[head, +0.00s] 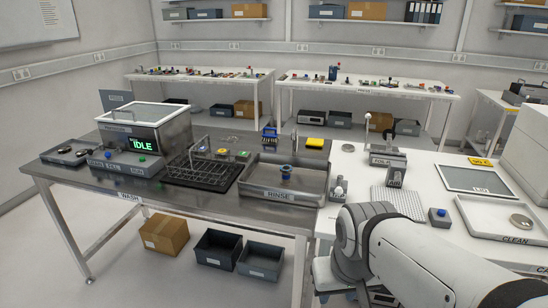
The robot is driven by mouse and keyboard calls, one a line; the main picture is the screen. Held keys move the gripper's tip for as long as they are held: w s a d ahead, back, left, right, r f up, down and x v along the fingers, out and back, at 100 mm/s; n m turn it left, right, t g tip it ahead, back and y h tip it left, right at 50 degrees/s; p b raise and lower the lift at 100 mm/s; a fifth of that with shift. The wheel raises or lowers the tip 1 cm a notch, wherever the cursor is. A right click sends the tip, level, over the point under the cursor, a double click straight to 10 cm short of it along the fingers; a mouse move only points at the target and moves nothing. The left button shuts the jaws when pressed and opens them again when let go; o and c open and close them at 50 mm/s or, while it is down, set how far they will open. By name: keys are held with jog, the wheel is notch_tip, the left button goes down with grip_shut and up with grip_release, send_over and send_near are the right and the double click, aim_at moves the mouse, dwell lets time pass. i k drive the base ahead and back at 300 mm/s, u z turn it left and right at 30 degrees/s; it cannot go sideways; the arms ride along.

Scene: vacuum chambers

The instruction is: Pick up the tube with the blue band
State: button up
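A small upright piece (286,173) with blue near its top stands in the grey metal basin labelled RINSE (263,196). It may be the tube with the blue band, but it is too small here to tell a band from a cap. My white arm fills the lower right of the head view, in front of the white bench. My gripper cannot be made out in this view, so its state and anything in it are hidden.
A black wire rack (200,173) and a machine showing IDLE (135,138) stand left of the basin on the steel table (185,201). The white bench (420,225) on the right holds small stands and a tray labelled CLEAN (482,218). Boxes (163,234) lie under the table.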

aim_at(285, 180)
jog(key=i, duration=1.2)
jog(key=u, duration=0.05)
